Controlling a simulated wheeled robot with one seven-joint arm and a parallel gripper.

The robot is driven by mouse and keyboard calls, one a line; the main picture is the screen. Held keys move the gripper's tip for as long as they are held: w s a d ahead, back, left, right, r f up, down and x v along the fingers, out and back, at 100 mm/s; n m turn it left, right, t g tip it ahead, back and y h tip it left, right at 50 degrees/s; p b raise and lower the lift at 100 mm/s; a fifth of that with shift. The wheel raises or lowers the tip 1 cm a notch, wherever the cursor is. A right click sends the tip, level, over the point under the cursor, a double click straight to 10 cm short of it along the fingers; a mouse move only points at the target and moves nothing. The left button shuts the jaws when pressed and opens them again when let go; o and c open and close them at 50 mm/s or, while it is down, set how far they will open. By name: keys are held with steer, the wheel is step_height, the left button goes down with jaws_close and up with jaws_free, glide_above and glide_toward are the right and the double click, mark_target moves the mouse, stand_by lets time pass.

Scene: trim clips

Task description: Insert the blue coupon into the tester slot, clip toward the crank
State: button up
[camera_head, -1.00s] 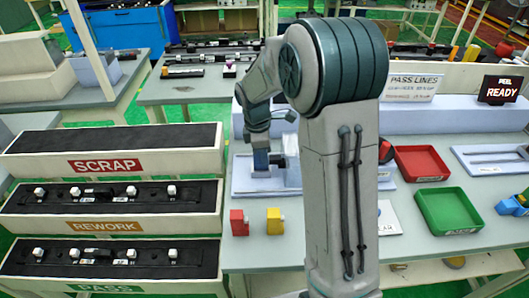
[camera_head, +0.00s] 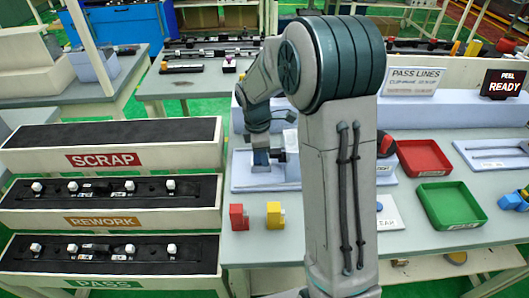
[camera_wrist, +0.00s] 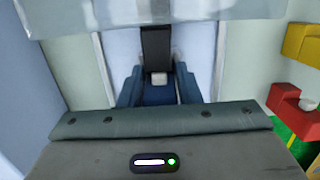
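The blue coupon (camera_wrist: 158,97) shows below my wrist in the wrist view, with a small pale piece, likely its clip, at its middle. In the head view it is a small dark blue block (camera_head: 261,157) at the tester (camera_head: 243,178), a pale fixture on the table. My gripper (camera_head: 262,150) points down there and appears shut on the coupon; my wrist housing hides part of the grasp. A dark part (camera_wrist: 156,48) lies just beyond the coupon. I cannot tell whether the coupon is in the slot, or which part is the crank.
A red coupon (camera_head: 237,217) and a yellow coupon (camera_head: 274,215) stand in front of the tester. A red tray (camera_head: 423,157) and a green tray (camera_head: 449,205) are at right. SCRAP, REWORK and PASS racks (camera_head: 110,222) fill the left. A screen (camera_head: 499,85) reads READY.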

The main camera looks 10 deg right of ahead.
steer(key=o, duration=0.3)
step_height(320, 180, up, 14)
steer(key=a, duration=0.1)
steer(key=shift+w+a+f, duration=0.15)
steer(key=shift+w+a, duration=0.05)
steer(key=shift+a, duration=0.2)
